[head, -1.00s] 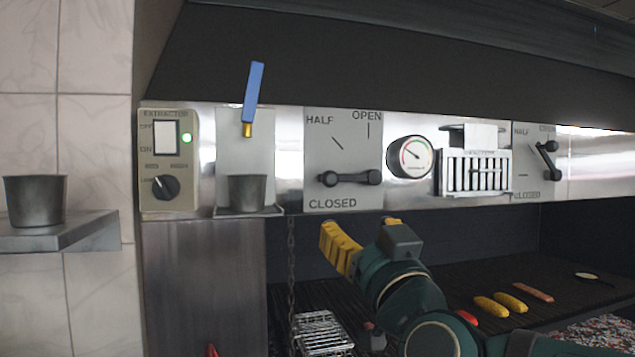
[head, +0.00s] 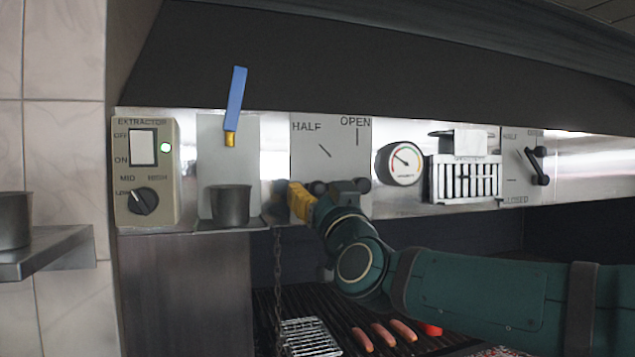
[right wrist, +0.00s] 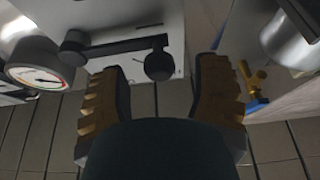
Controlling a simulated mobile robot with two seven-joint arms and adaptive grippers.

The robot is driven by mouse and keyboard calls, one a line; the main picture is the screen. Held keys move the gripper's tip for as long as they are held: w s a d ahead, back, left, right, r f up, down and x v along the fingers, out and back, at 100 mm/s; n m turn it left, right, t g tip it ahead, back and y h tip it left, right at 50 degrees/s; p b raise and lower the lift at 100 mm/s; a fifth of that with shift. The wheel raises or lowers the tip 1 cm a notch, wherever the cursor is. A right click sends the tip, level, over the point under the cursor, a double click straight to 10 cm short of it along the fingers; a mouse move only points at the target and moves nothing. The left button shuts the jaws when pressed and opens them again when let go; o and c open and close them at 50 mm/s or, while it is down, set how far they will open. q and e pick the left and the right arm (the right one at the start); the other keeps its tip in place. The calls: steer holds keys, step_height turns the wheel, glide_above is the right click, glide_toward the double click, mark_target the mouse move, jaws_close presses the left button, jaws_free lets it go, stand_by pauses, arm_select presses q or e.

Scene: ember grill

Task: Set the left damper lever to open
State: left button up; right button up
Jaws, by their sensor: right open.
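The left damper plate (head: 308,155) is marked HALF, OPEN and, in the earlier view, CLOSED. Its dark lever (head: 318,187) lies about level, its knob end to the left of its pivot, away from the OPEN mark. My right gripper (head: 318,199) is in front of the plate's lower part and hides part of the lever and the CLOSED label. In the right wrist view the open yellow fingers (right wrist: 160,88) are on either side of the lever's round knob (right wrist: 160,66), with gaps to both. My left gripper is not in view.
The right damper lever (head: 538,165) points up. Between the dampers are a gauge (head: 402,163) and a slatted metal holder (head: 463,178). A dark cup (head: 231,204) stands on a small shelf to the left. A chain (head: 278,265) hangs below, over the grill with sausages (head: 383,334).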

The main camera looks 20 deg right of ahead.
steer(key=shift+x, duration=1.05)
jaws_close()
